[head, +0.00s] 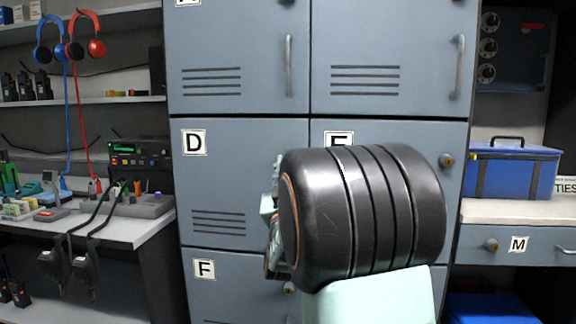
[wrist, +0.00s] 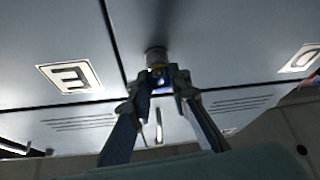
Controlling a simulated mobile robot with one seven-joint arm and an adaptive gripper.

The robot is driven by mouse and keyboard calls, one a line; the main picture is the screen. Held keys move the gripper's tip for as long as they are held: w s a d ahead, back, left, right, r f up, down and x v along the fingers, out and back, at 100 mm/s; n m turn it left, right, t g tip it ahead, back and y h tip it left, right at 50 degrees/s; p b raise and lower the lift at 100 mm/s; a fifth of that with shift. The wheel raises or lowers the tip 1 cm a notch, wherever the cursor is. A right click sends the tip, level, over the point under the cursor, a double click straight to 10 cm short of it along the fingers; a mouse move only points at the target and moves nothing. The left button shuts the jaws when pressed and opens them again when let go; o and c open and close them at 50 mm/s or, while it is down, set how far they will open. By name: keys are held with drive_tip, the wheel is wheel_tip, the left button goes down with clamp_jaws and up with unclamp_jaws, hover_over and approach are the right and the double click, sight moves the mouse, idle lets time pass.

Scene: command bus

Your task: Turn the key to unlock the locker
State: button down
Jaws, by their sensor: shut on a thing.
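Locker door D (head: 205,170) is a grey-blue metal door, closed, left of door E (head: 338,137). In the wrist view, which is upside down, a round lock (wrist: 156,56) sits on door D near its seam with door E. My gripper (wrist: 161,84) is shut on a small key (wrist: 159,73) with blue on it, right at the lock. The key is mostly hidden between the fingertips, so how deep it sits and its exact turn cannot be told. In the head view my arm hides the lock, the key and the fingertips.
Door F (head: 204,269) is below D. Another lock (head: 446,160) is at door E's right edge. A shelf with headphones (head: 85,35) and a workbench (head: 120,232) stand at left. A blue toolbox (head: 515,170) sits on a counter at right.

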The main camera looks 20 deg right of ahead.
drive_tip(key=shift+w+a+m+g+h, duration=0.1)
drive_tip(key=shift+m+g+h, duration=0.2)
drive_tip(key=shift+m+h, duration=0.65)
drive_tip(key=shift+a+m+g+h, duration=0.1)
drive_tip(key=shift+m+g+h, duration=0.25)
drive_tip(key=shift+m, duration=1.1)
drive_tip(key=shift+m+g+h, duration=0.35)
drive_tip(key=shift+m+h, duration=0.15)
drive_tip(key=shift+m, duration=0.3)
drive_tip(key=c, duration=1.7)
unclamp_jaws()
drive_tip(key=shift+s+a, duration=0.4)
drive_tip(key=shift+s, duration=0.2)
drive_tip(key=shift+s+a, duration=0.35)
drive_tip(key=shift+s, duration=0.2)
drive_tip(key=s+a, duration=0.1)
drive_tip(key=s, duration=0.1)
drive_tip(key=s+a, duration=0.1)
drive_tip(key=s, duration=0.1)
drive_tip(key=s+a, duration=0.1)
drive_tip(key=a, duration=0.1)
drive_tip(key=shift+s, duration=0.4)
drive_tip(key=shift+y, duration=0.3)
